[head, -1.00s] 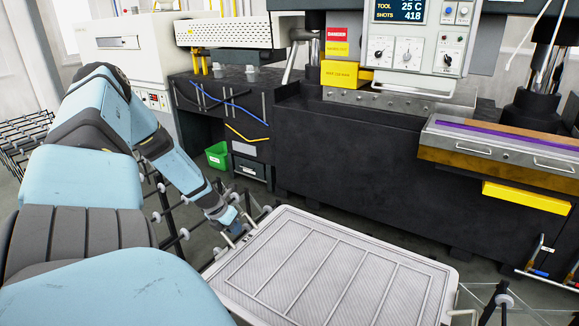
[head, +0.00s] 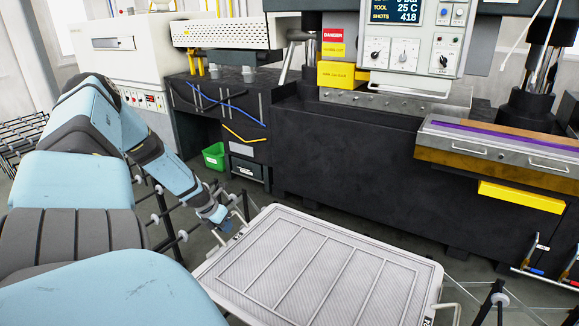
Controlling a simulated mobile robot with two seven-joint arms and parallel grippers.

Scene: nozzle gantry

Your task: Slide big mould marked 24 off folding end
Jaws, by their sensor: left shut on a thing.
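The big mould (head: 318,262) is a flat, light grey tray-like piece with a ribbed, textured top, and it lies low in the front middle. A dark label reading 24 (head: 427,322) shows at its near right corner, and a wire handle sticks out on its right. My left gripper (head: 229,226) is at the mould's far left corner, shut on the mould's edge or handle there. Its fingertips are small and partly hidden. What lies under the mould is mostly hidden. My right gripper is out of view.
Black rods with grey rollers (head: 182,236) stand left of the mould, and another rod with a roller (head: 500,298) stands at its right. A dark machine base (head: 345,180) runs behind. A green bin (head: 214,156) sits by the bench. A yellow block (head: 521,197) juts out at right.

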